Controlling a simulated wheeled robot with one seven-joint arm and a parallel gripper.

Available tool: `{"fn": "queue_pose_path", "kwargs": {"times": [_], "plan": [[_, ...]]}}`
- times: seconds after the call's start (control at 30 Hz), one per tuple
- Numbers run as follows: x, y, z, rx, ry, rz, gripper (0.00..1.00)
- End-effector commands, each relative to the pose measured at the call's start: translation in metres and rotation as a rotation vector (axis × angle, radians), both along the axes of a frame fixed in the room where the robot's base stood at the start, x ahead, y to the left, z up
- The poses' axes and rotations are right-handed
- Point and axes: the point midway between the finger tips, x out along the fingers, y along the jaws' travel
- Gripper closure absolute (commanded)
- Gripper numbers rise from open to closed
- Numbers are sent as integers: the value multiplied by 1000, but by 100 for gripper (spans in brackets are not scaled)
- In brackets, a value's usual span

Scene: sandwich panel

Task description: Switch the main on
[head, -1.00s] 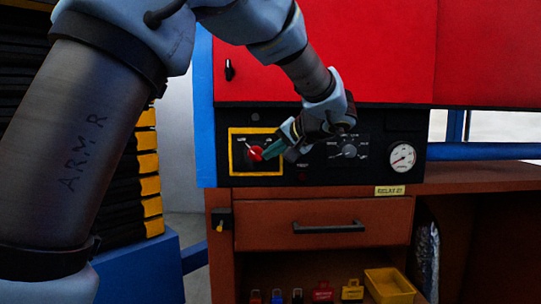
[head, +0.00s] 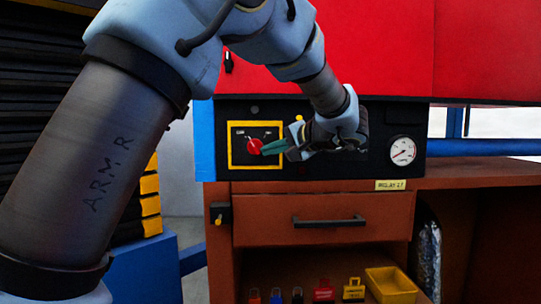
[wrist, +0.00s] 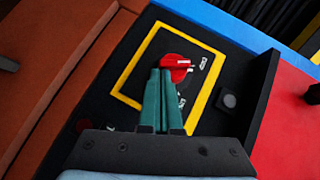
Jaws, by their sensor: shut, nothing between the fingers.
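The main switch is a red round knob (head: 255,147) inside a yellow square frame (head: 231,158) on the black panel. Its white pointer leans up and left, toward the left of two small labels. In the wrist view the knob (wrist: 174,63) has its white mark toward the upper label (wrist: 203,63); I cannot read the labels surely. My gripper (head: 264,151) has green fingers, closed together and empty. Their tips are at the right side of the knob in the head view and overlap its lower edge in the wrist view (wrist: 160,71). I cannot tell whether they touch it.
A round gauge (head: 403,151) is on the panel's right. Below are a drawer (head: 280,217) with a black handle, a shelf with coloured padlocks and a yellow bin (head: 390,282). A red cabinet (head: 380,50) is above.

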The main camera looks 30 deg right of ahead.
Motion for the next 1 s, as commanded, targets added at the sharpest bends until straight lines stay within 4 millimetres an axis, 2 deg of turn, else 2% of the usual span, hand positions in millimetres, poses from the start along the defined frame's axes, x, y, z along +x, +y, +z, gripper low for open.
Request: {"fn": "queue_pose_path", "kwargs": {"times": [0.03,0.2,1.0], "plan": [[-1,-1,-9,36,-16,-1,100],[0,0,-16,181,-84,-1,100],[7,15,-34,821,-380,-1,100]]}}
